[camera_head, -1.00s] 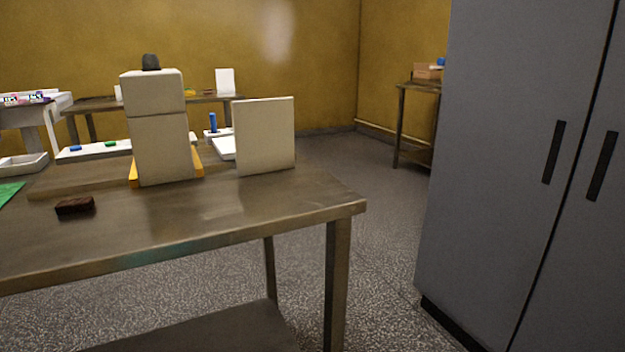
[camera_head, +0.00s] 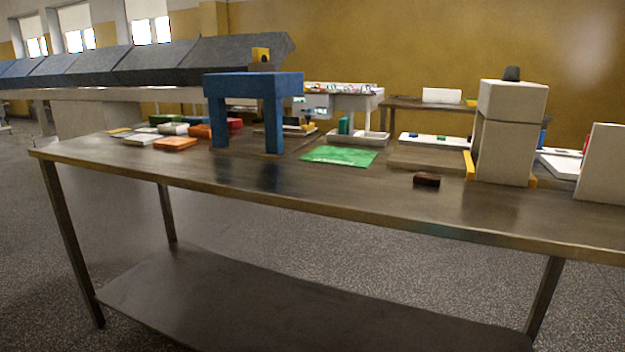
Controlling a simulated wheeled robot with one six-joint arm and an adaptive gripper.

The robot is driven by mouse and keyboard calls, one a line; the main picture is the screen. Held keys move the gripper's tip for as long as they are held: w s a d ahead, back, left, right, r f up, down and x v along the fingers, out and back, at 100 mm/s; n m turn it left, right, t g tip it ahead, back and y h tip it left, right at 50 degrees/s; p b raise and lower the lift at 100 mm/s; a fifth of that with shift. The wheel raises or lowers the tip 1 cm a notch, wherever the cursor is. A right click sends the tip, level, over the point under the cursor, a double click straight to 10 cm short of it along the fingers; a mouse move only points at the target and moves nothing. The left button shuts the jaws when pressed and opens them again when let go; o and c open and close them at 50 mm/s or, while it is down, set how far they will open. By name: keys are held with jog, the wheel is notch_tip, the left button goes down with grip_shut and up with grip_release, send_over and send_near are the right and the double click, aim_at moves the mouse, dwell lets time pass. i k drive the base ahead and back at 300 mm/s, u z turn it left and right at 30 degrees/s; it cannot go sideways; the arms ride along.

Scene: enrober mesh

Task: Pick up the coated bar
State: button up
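A small dark brown bar (camera_head: 427,179), which looks like the coated bar, lies flat on the metal table (camera_head: 330,212) near its front edge. It sits right of a green sheet (camera_head: 340,156) and left of a tall cream block tower (camera_head: 505,140). The bar is clear of other things and fully visible. My gripper is not in view.
A blue arch (camera_head: 254,84) stands on the table, with several coloured flat pieces (camera_head: 176,143) to its left. A cream panel (camera_head: 603,165) stands at the right. A dark sloped conveyor (camera_head: 150,60) runs behind. The table's front middle is bare.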

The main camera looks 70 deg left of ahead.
aim_at(419, 178)
jog(key=u, duration=1.6)
